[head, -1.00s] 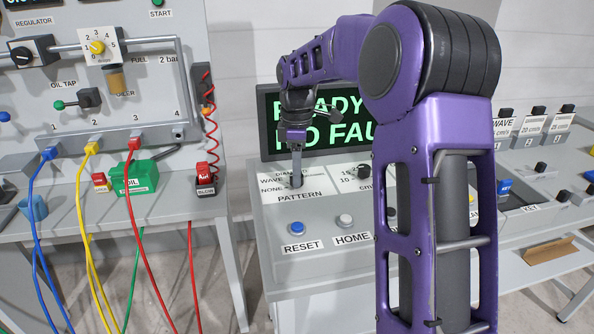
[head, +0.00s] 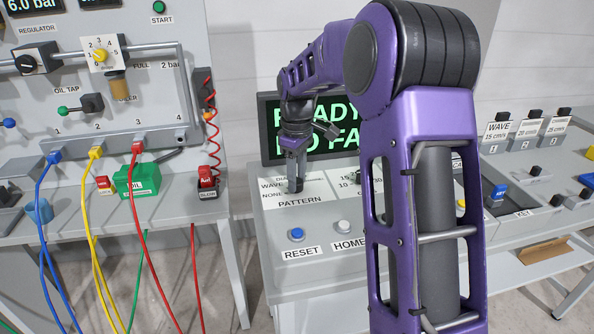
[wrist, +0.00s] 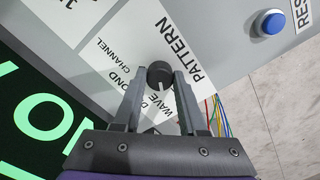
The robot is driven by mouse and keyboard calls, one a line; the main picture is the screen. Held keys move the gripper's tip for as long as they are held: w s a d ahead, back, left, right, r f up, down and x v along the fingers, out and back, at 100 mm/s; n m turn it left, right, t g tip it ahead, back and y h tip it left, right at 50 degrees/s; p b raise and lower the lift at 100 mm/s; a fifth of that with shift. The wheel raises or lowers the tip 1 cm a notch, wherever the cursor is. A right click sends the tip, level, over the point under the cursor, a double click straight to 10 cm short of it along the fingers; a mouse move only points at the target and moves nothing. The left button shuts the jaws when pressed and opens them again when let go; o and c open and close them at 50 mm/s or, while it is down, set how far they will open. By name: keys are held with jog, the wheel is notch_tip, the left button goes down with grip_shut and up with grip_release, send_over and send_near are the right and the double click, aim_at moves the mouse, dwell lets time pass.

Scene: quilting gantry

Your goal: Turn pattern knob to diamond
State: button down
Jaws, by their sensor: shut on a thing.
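The pattern knob (wrist: 159,72) is a small dark round knob with a white pointer line. It stands on a white label plate (wrist: 112,57) marked PATTERN, with CHANNEL, DIAMOND and WAVE printed around it. In the wrist view the pointer line faces down, toward the word WAVE. My gripper (wrist: 158,76) is shut on the knob, one finger on each side. In the head view my gripper (head: 295,186) comes down onto the knob from above and hides most of it. The NONE label is hidden in the wrist view by my gripper.
A blue RESET button (head: 296,235) and a white HOME button (head: 343,227) sit in front of the knob. A display with green text (head: 270,126) stands close behind. Left is a bench with coloured hoses and a green oil box (head: 137,179).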

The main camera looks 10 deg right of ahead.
jog(key=m+p, duration=0.2)
jog(key=m, duration=0.4)
jog(key=shift+a+r+p, duration=0.1)
jog(key=shift+r+p, duration=0.05)
jog(key=shift+p, duration=0.2)
jog(key=m+p, duration=0.1)
jog(key=m, duration=0.5)
jog(key=shift+p, duration=0.3)
jog(key=shift+c, duration=2.3)
grip_release()
notch_tip(320, 180, up, 17)
jog(key=p, duration=0.1)
jog(key=shift+p, duration=0.3)
jog(key=shift+r, duration=0.1)
